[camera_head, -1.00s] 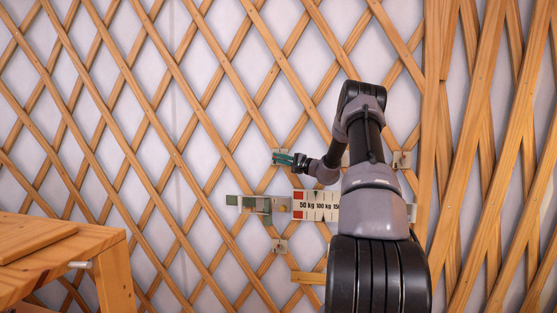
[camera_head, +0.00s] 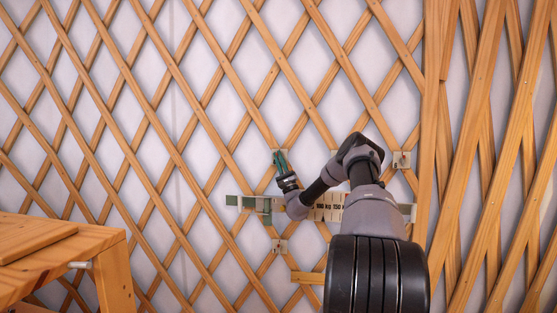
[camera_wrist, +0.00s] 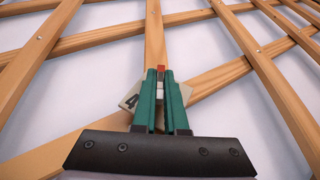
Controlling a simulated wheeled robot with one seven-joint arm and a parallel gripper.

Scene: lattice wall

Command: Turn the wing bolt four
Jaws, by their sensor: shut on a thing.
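My gripper (camera_head: 280,160) is at a small pale plate on a lattice crossing, coming at it from below right. In the wrist view its two green fingers (camera_wrist: 160,85) are shut on a small wing bolt (camera_wrist: 160,87), whose white part and red end show between the fingers. The plate behind, marked 4 (camera_wrist: 130,100), sits tilted in that view and is partly hidden by the fingers. The bolt itself is too small to make out in the head view.
A scale strip (camera_head: 330,207) marked in kg lies below, partly hidden by my arm; a green part (camera_head: 250,203) is at its left. Other small plates sit on the lattice at right (camera_head: 401,160) and below (camera_head: 279,246). A wooden table (camera_head: 60,250) stands at lower left.

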